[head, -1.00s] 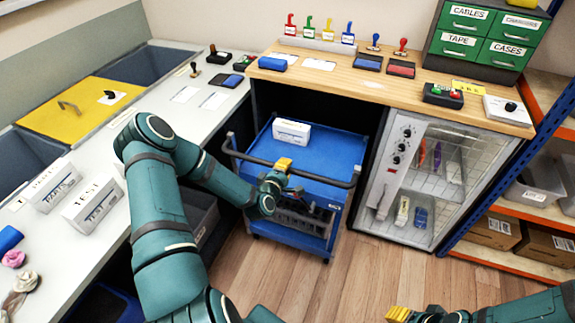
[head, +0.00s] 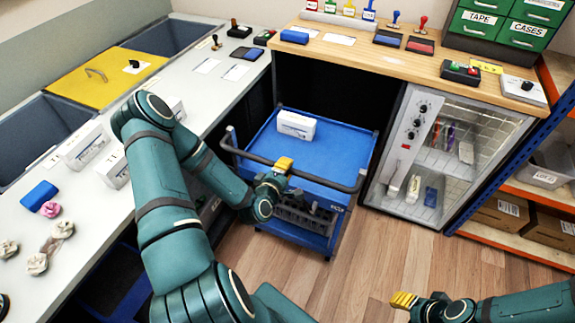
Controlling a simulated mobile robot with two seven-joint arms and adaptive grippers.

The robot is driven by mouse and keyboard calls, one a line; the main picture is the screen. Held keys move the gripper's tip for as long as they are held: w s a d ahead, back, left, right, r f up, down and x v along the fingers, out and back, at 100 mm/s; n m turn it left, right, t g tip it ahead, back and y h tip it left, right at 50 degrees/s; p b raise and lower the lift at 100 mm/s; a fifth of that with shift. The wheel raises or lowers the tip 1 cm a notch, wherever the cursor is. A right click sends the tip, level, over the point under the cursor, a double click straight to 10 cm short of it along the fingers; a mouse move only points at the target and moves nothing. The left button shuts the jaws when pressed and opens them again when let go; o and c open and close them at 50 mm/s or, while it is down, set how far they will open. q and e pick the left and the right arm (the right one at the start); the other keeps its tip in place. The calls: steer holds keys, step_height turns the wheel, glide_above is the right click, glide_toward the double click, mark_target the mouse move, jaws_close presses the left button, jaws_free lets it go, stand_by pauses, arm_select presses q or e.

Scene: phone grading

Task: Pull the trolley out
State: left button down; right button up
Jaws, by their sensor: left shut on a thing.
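The blue trolley (head: 340,150) stands in the bay under the wooden counter, with its front sticking out over the floor. A white box (head: 296,125) lies on its top shelf, and a dark rack sits on its lower shelf. Its dark handle bar (head: 325,181) runs across the front. My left gripper (head: 283,165) is shut on the handle, left of its middle; its yellow fingertips show above the bar. My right gripper (head: 404,301) is at the bottom right over the floor, away from the trolley; its jaw opening cannot be made out.
A glass-fronted cabinet (head: 410,187) stands just right of the trolley. The white bench (head: 185,90) runs along the left. An orange and blue shelf rack with boxes (head: 500,214) is at the right. The wooden floor (head: 370,262) in front is clear.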

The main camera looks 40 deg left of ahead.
arm_select(q)
steer(key=c, duration=0.8)
jaws_free()
steer(key=shift+c, duration=0.2)
steer(key=v, duration=0.7)
steer(key=shift+s, duration=0.25)
steer(key=shift+r, duration=0.1)
